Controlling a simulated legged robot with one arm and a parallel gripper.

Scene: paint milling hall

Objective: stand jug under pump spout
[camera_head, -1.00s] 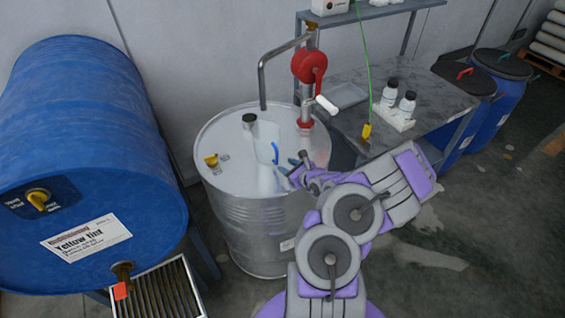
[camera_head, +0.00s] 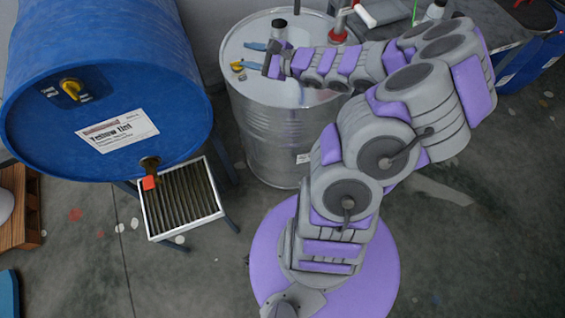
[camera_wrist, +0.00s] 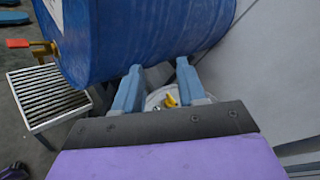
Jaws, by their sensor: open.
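The jug (camera_head: 279,33), pale with a dark cap, stands on top of the steel drum (camera_head: 262,130) in the head view; its lower part is hidden behind my gripper. My gripper (camera_head: 243,55) is open above the drum top, in front of the jug, its blue fingers pointing left. The wrist view shows my gripper (camera_wrist: 159,67) with nothing between its fingers; beyond them is a yellow bung (camera_wrist: 170,100) on the drum top. The pump's red base (camera_head: 338,36) is right of the jug. Most of the pump is cut off above, so I cannot tell how the spout lines up.
A big blue drum labelled Yellow tint (camera_head: 110,90) lies on its side at left, its tap (camera_head: 149,170) above a grated tray (camera_head: 183,200). It also fills the top of the wrist view (camera_wrist: 140,35). A wall is close behind. Floor at lower right is clear.

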